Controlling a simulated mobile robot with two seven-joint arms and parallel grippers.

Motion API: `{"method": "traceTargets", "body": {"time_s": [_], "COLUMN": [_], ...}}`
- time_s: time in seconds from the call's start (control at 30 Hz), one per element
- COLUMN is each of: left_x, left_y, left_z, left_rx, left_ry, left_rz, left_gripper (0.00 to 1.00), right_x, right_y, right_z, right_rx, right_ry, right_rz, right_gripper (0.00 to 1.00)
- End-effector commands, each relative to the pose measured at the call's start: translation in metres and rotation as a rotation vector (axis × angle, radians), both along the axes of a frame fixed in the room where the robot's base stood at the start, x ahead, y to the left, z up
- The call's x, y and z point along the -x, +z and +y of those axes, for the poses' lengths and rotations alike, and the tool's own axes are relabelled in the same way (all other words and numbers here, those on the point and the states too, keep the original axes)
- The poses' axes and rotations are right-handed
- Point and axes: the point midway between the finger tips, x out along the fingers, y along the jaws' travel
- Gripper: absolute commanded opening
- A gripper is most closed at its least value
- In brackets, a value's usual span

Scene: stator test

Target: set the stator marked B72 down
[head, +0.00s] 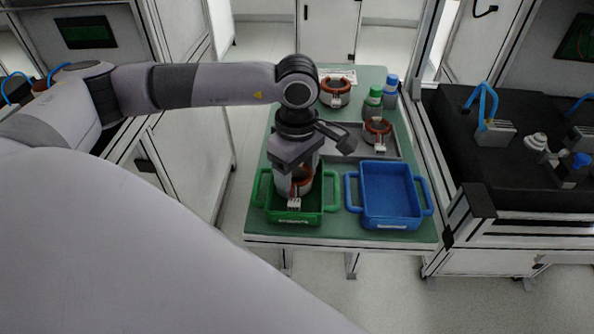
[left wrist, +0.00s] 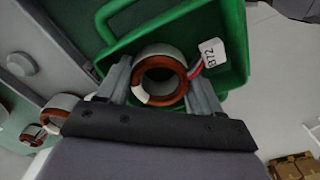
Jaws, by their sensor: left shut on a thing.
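The stator marked B72 (left wrist: 148,54), a pale ring with copper-brown windings, is between the fingers of my left gripper (left wrist: 160,84) in the left wrist view. In the head view my left gripper (head: 297,172) points down, shut on this stator (head: 306,184), at the green bin (head: 272,216). The stator is within the bin's outline; whether it touches the bin floor I cannot tell. My right gripper is not in view.
A blue bin (head: 390,186), which looks empty, stands right of the green one. One stator (head: 377,131) is on a grey tray (head: 408,150), and another stator (head: 335,93) is at the back of the green table (head: 262,226). Green-capped (head: 374,98) and blue-capped (head: 391,87) bottles stand nearby.

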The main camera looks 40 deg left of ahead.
Motion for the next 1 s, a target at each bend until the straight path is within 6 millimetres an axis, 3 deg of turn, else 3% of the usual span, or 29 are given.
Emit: {"method": "traceTargets", "body": {"time_s": [0.27, 0.3, 0.77, 1.0], "left_x": [-0.001, 0.0, -0.001, -0.001], "left_y": [-0.004, -0.003, 0.007, 0.057], "left_z": [0.0, 0.0, 0.0, -0.001], "left_rx": [0.001, 0.001, 0.001, 0.002], "left_ry": [0.0, 0.0, 0.0, 0.0], "left_rz": [-0.002, -0.001, -0.003, -0.007], "left_gripper": [0.14, 0.75, 0.76, 0.76], "right_x": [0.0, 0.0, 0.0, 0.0], "right_y": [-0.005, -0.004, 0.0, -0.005], "right_z": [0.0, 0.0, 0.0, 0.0], "right_rx": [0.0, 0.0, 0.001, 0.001], "right_ry": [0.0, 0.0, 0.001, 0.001], "right_rz": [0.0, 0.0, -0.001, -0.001], "right_gripper": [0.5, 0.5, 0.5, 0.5]}}
